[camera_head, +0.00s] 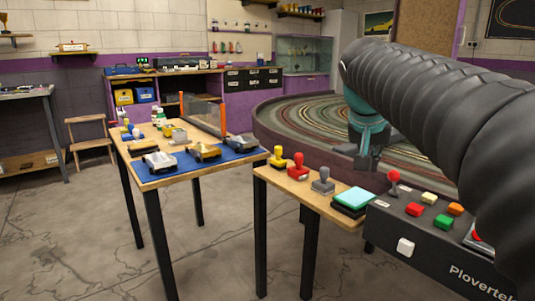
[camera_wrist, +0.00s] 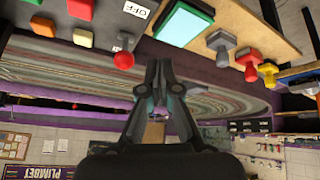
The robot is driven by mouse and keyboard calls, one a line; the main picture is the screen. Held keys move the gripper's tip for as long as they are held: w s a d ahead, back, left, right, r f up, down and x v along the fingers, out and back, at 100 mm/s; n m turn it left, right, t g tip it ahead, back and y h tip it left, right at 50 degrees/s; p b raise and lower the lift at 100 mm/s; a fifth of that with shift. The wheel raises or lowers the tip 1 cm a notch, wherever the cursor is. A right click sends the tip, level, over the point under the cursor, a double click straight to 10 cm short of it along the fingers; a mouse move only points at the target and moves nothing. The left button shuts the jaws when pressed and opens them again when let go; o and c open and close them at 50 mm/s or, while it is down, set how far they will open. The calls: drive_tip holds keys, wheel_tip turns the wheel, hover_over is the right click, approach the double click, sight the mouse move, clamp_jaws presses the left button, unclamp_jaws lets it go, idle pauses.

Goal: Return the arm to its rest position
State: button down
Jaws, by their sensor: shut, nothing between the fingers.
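My arm comes in from the right edge of the head view and bends down to my gripper (camera_head: 366,160). My gripper hangs in the air near the raised track, above and behind the small table with the stamps. In the wrist view the fingers of my gripper (camera_wrist: 161,84) are closed together with nothing between them. The wrist view looks upside down, with the table edge along its top. No object touches the fingers as far as I can see.
A black control box (camera_head: 440,240) with colored buttons and a red-knobbed lever stands at right. Beside it are a teal pad (camera_head: 354,198) and grey (camera_head: 323,183), red (camera_head: 298,168) and yellow (camera_head: 278,158) stamps. A table with toy cars (camera_head: 160,162) stands left.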

drive_tip(key=s+a+f+n+y+p, duration=0.1)
drive_tip(key=s+a+f+n, duration=0.1)
drive_tip(key=s+f, duration=0.8)
drive_tip(key=s+a+f+n+y+p, duration=0.1)
drive_tip(key=s+a+f+n+y, duration=0.1)
drive_tip(key=s+f, duration=0.7)
drive_tip(key=s+a, duration=0.1)
drive_tip(key=s, duration=0.2)
drive_tip(key=shift+s+a+f+n+y, duration=0.2)
drive_tip(key=shift+s+f+n+y, duration=0.1)
drive_tip(key=shift+f+n, duration=0.1)
